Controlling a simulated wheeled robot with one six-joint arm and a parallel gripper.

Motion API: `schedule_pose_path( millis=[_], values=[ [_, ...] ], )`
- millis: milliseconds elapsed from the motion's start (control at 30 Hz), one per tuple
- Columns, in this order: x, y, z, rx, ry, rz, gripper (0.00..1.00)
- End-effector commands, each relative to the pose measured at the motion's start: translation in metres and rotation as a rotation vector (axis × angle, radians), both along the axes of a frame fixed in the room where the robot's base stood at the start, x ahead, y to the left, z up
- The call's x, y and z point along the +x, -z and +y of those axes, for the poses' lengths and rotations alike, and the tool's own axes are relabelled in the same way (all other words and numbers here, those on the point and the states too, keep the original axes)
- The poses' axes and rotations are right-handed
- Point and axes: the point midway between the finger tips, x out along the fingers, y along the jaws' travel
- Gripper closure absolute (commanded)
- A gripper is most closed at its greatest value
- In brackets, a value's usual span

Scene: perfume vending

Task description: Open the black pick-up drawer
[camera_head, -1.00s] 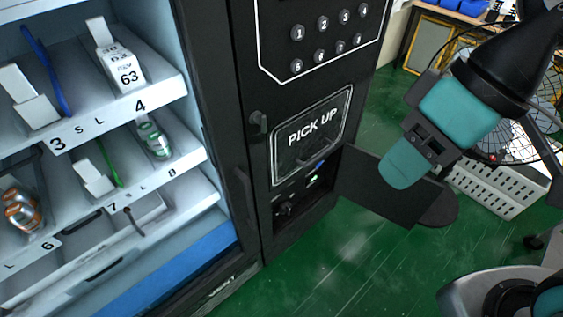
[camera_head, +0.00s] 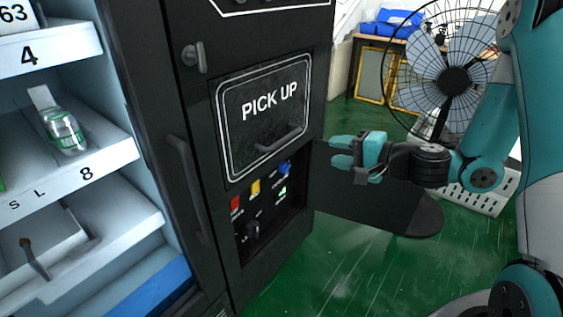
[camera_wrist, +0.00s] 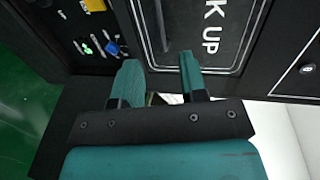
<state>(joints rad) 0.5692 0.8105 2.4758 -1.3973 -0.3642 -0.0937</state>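The black pick-up drawer (camera_head: 240,130) is a front panel with a white outline and the words PICK UP, and looks shut. Its dark bar handle (camera_head: 283,138) is on the lower right of the panel. My gripper (camera_head: 334,151) is right of the panel, fingers pointing toward it, apart from the handle. In the wrist view the teal fingers (camera_wrist: 158,70) are spread with nothing between them. The handle (camera_wrist: 163,25) shows ahead of them, in line with the gap. The drawer panel (camera_wrist: 205,60) there is turned sideways and partly hidden by the fingers.
Shelves of goods (camera_head: 95,165) are at left. A fan (camera_head: 453,80) stands behind my arm. Green floor lies clear in front.

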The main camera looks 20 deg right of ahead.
Motion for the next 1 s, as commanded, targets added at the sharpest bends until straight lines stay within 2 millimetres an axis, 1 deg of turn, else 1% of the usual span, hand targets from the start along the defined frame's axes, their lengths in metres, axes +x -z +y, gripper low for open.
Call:
schedule_pose_path(
  millis=[33, 100, 167, 267, 700, 800, 1000],
  values=[
    [0.002, 0.008, -0.005, 0.012, 0.022, 0.004, 0.61],
    [0.006, 0.009, -0.005, 0.019, 0.035, 0.004, 0.61],
    [0.011, 0.009, -0.002, 0.018, 0.035, 0.003, 0.61],
    [0.024, 0.011, 0.009, 0.016, 0.030, 0.003, 0.61],
    [0.102, 0.031, 0.067, 0.015, 0.028, 0.001, 0.61],
    [0.117, 0.034, 0.078, 0.016, 0.029, 0.001, 0.61],
    [0.135, 0.040, 0.090, 0.016, 0.033, 0.003, 0.61]
  ],
)
